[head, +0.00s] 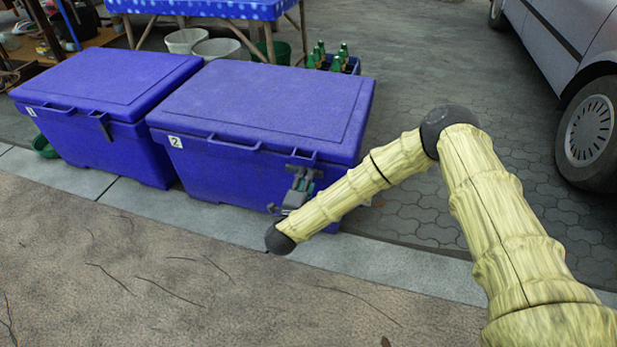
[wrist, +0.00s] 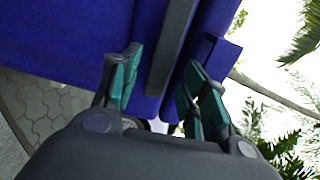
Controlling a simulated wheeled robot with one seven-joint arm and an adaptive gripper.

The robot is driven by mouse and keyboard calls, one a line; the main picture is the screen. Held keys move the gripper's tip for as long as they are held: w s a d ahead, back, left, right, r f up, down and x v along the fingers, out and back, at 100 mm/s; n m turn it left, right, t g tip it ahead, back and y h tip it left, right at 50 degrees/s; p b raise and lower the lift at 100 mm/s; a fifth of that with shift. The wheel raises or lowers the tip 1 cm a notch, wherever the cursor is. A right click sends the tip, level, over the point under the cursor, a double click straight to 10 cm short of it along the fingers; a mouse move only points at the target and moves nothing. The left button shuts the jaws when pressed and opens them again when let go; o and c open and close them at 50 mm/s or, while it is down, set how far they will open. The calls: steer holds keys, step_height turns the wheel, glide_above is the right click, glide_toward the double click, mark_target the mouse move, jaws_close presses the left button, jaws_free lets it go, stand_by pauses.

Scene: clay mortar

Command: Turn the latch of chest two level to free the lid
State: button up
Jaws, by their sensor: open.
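Chest two (head: 230,170) is a blue box with its lid shut and a white "2" label at its front left. My gripper (head: 301,182) is at the right part of its front face, just below the lid rim. In the wrist view my gripper (wrist: 163,60) is open, with one teal-padded finger on each side of a long grey bar, the latch (wrist: 174,48). The latch lies between the fingers, with visible gaps on both sides. In the head view the gripper mostly hides the latch, so its angle is hard to tell there.
Chest one (head: 95,140), also blue and shut, stands to the left with its dark latch (head: 104,126) hanging down. A crate of green bottles (head: 335,62) and buckets (head: 215,50) are behind. A car (head: 570,60) stands at right. The ground in front is open.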

steer(key=v, duration=0.9)
steer(key=shift+s, duration=0.35)
steer(key=shift+a, duration=0.1)
stand_by(0.4)
steer(key=s+d+f+n+g+y, duration=0.3)
steer(key=s+d+f+n+g, duration=0.15)
steer(key=s+f+n, duration=0.3)
steer(key=s+d+f+n+g+y, duration=0.3)
steer(key=s+d+f+n, duration=0.3)
steer(key=f, duration=0.3)
steer(key=s+d+f+n+g, duration=0.1)
steer(key=s+d+n+g, duration=0.5)
steer(key=s, duration=0.7)
steer(key=s+d+n+g, duration=0.2)
steer(key=s+d+g, duration=0.2)
steer(key=s+d, duration=0.65)
step_height(320, 180, up, 34)
steer(key=s+a+p, duration=0.2)
steer(key=p, duration=3.2)
steer(key=shift+p, duration=0.3)
